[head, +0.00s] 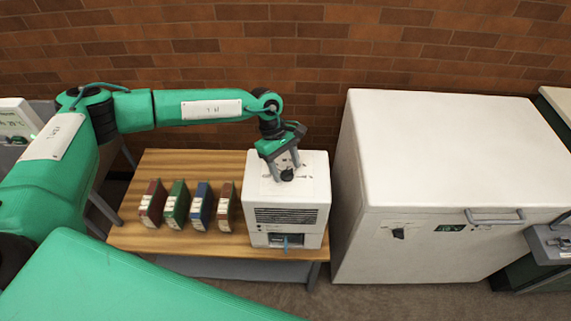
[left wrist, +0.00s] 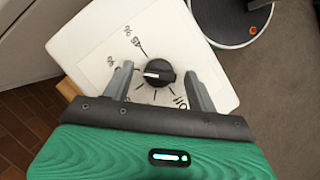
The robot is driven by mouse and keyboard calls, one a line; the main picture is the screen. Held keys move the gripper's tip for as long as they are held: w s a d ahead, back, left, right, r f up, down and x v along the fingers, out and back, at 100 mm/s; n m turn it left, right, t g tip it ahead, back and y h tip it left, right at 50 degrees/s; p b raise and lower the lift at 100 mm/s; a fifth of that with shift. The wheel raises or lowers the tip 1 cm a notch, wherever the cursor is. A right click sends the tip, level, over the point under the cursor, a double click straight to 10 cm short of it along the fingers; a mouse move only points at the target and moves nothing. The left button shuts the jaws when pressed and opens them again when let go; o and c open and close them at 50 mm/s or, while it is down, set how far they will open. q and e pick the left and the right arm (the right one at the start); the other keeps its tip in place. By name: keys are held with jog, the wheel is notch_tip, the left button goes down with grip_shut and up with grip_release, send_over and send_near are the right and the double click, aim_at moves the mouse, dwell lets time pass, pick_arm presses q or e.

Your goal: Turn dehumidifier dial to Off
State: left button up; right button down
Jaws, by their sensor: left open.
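The dehumidifier (head: 257,199) is a white box with a dark front grille, standing at the right end of a wooden table. Its black round dial (head: 287,175) is on top and also shows in the left wrist view (left wrist: 158,72), with a white pointer line toward the left of that picture. Dark marks and lettering ring the dial, partly hidden by a finger. My left gripper (head: 283,168) is open above the top, its fingers on either side of the dial with a small gap visible in the left wrist view (left wrist: 158,76). My right gripper is not seen.
Several upright binders (head: 176,205), red, green, blue and brown, stand left of the dehumidifier on the wooden table (head: 130,235). A large white chest (head: 450,140) with a handle stands close on the right. A brick wall (head: 330,50) is behind.

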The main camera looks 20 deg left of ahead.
pick_arm(q)
jog(key=shift+c, duration=0.2)
jog(key=c, duration=1)
jog(key=shift+o, duration=0.3)
